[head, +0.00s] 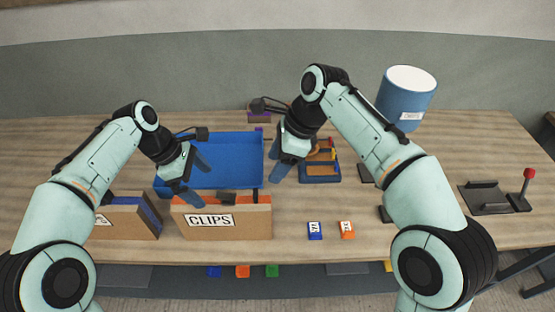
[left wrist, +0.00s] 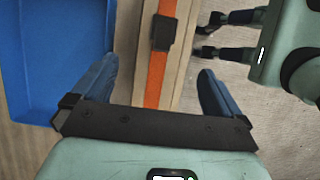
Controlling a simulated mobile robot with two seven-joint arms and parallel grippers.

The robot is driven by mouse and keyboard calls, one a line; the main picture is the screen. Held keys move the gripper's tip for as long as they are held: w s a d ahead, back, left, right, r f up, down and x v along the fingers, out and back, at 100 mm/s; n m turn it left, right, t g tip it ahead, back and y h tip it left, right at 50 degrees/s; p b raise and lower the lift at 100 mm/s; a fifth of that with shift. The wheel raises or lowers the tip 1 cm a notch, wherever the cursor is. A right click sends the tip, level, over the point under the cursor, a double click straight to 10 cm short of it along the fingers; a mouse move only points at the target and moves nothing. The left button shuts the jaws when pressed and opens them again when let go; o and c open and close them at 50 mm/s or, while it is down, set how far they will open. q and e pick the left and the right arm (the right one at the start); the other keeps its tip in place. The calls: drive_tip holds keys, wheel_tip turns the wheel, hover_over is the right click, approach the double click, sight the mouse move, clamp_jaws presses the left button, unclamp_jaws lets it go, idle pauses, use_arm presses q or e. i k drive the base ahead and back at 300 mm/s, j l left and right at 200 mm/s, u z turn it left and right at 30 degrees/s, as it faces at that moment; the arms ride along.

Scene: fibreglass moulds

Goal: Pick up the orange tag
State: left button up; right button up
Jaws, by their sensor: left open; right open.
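The orange tag (head: 346,229) lies on the wooden table, right of the CLIPS box, with a white label on its face. A blue tag (head: 315,230) lies just left of it, apart from it. My right gripper (head: 277,160) is open beside the tray's right end, behind and left of the orange tag.
The CLIPS box (head: 225,221) and another box (head: 122,217) stand along the front. The blue tray (head: 235,155) lies behind. A small blue organiser (head: 320,172), a blue cylinder (head: 405,98) and a red-knobbed stand (head: 524,190) are rightward.

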sight(346, 227)
drive_tip(key=k, duration=1)
